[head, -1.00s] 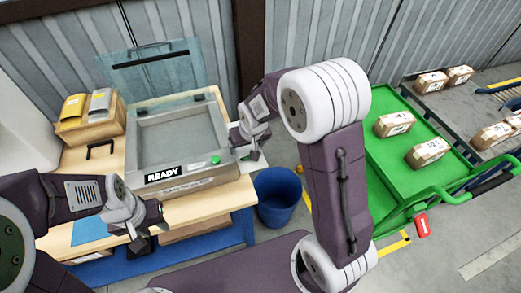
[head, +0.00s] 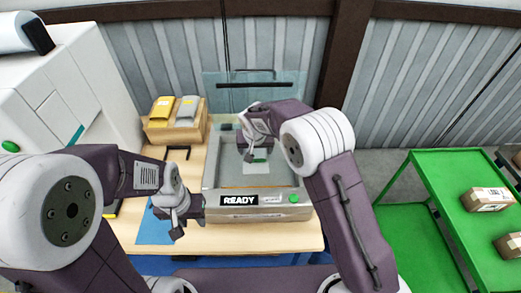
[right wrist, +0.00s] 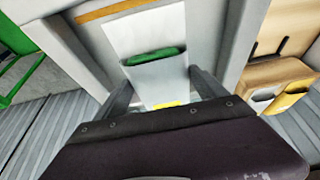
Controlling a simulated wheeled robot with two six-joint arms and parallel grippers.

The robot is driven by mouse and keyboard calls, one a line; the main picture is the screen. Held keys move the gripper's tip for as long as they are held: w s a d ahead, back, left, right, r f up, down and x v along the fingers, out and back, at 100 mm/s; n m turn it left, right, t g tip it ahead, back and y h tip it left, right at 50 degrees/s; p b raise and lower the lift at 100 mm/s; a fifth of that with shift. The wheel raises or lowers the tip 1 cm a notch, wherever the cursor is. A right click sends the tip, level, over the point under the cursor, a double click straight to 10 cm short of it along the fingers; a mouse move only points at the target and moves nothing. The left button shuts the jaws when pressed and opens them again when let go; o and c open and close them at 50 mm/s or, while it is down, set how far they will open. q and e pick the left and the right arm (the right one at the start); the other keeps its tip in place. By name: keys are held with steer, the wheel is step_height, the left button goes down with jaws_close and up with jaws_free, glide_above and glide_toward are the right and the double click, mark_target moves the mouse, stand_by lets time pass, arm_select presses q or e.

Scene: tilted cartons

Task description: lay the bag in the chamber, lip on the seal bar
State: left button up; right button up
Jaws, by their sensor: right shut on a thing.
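The vacuum machine (head: 212,200) stands on the bench with its clear lid (head: 285,92) raised and its front sign reading READY. My right gripper (head: 255,155) is over the open chamber, shut on the bag. The bag (right wrist: 140,32) is pale, with a green item (right wrist: 152,56) inside; it spans between the two fingers in the right wrist view. I cannot tell whether the bag touches the chamber floor. My left gripper (head: 178,222) is left of the machine near the blue mat; its jaw opening is unclear.
A cardboard box (head: 180,129) with yellow and grey packs stands behind, left of the machine. A blue mat (head: 153,228) lies at the bench's left front. A green cart (head: 448,175) with cartons is at the right. A white cabinet (head: 60,90) is at the left.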

step_height(320, 180, down, 10)
steer(key=b, duration=0.7)
steer(key=shift+f+b, duration=0.15)
steer(key=shift+b, duration=0.15)
steer(key=shift+f, duration=0.25)
stand_by(0.5)
stand_by(0.3)
steer(key=o, duration=1.3)
steer(key=shift+c, duration=0.2)
steer(key=shift+s, duration=0.1)
steer(key=shift+c, duration=0.7)
steer(key=shift+r, duration=0.1)
